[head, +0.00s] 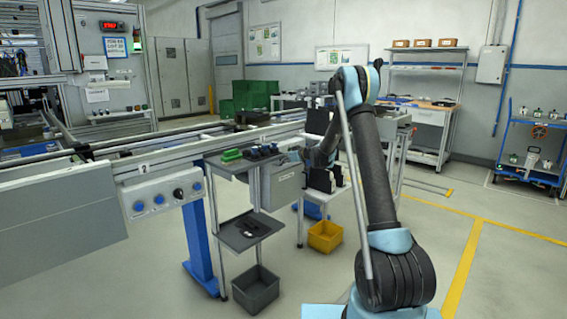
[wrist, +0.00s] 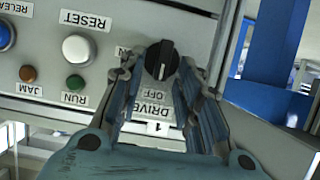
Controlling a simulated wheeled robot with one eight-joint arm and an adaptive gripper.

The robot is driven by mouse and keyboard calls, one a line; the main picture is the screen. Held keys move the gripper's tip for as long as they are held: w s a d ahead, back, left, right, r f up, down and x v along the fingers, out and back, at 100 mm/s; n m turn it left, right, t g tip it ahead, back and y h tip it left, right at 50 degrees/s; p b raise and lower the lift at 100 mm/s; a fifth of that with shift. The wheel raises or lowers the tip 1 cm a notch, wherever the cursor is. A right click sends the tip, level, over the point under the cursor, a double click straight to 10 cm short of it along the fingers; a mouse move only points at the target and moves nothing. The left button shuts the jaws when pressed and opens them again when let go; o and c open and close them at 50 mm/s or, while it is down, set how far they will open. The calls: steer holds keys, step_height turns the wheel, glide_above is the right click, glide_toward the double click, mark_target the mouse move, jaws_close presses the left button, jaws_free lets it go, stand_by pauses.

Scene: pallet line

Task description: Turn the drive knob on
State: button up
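The drive knob (wrist: 161,60) is a black rotary knob on a grey control panel (wrist: 115,25), shown upside down in the wrist view. Labels reading DRIVE and OFF lie below it in the picture, and a partly covered ON label is at its left. My gripper (wrist: 161,66) has its two fingers apart, one on each side of the knob. Narrow gaps seem to show between fingers and knob; contact is not clear. In the head view my arm reaches to a grey box (head: 283,187) under the conveyor; the knob is not discernible there.
A white RESET button (wrist: 78,48), a green RUN lamp (wrist: 75,82) and an amber JAM lamp (wrist: 28,73) are left of the fingers. A shelf stand (head: 245,162) with green and dark parts stands beside the box. A yellow bin (head: 326,236) sits low nearby.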

steer(key=shift+c, duration=0.3)
jaws_close()
steer(key=shift+d, duration=0.1)
steer(key=m+g+y, duration=0.1)
steer(key=m+y, duration=0.1)
steer(key=m, duration=0.2)
steer(key=w+d+f+m+g+y, duration=0.1)
steer(key=m+y, duration=0.1)
steer(key=m, duration=0.2)
steer(key=w+f+m+g+y, duration=0.1)
steer(key=m+y, duration=0.1)
steer(key=m, duration=0.3)
steer(key=shift+d+f+y, duration=0.2)
steer(key=shift+d+y, duration=0.05)
steer(key=shift+y, duration=0.05)
steer(key=shift+m, duration=0.3)
stand_by(0.3)
